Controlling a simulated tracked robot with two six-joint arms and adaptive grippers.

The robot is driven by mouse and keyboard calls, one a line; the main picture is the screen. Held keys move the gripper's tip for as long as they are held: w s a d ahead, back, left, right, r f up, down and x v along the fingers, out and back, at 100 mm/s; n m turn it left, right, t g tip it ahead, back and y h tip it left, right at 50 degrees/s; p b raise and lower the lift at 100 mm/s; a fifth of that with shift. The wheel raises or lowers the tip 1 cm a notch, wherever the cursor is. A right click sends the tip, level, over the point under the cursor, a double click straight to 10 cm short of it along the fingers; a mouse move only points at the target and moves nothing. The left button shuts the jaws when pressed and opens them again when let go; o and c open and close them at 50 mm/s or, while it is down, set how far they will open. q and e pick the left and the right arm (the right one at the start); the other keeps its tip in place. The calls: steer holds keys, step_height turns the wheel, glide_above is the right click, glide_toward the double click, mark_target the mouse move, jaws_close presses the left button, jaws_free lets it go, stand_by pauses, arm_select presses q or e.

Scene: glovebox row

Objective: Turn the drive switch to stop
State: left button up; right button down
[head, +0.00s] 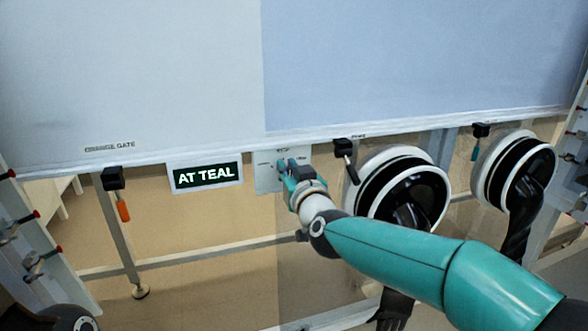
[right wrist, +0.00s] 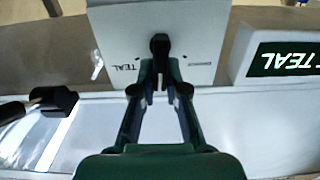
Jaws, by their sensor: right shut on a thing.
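The drive switch is on a pale plate (head: 266,180) under the cabinet's lower edge. In the right wrist view the plate (right wrist: 205,35) carries the word TEAL and a black switch knob (right wrist: 160,45). My right gripper (head: 287,166) is at the plate and hides most of the knob in the head view. In the wrist view its fingers (right wrist: 161,82) are closed in on the knob's near end. The exact knob angle is hard to read. My left gripper is not in view.
A display (head: 207,175) beside the plate reads AT TEAL. An orange-handled lever (head: 122,208) hangs at the left, and a black lever (head: 345,155) hangs just right of the plate. Two round glove ports (head: 400,190) (head: 515,170) with black gloves are at the right.

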steer(key=shift+w+d+m, duration=0.15)
steer(key=shift+d+m, duration=0.05)
steer(key=shift+m, duration=0.2)
steer(key=shift+w+d+m+b, duration=0.1)
steer(key=shift+d+m+b, duration=0.15)
steer(key=shift+m+b, duration=0.75)
steer(key=shift+w+d+m+b, duration=0.1)
steer(key=shift+d+m+b, duration=0.3)
steer(key=shift+m, duration=1)
steer(key=shift+a, duration=0.1)
steer(key=c, duration=1.2)
jaws_free()
steer(key=shift+f, duration=0.1)
steer(key=shift+a, duration=0.15)
steer(key=v, duration=1.2)
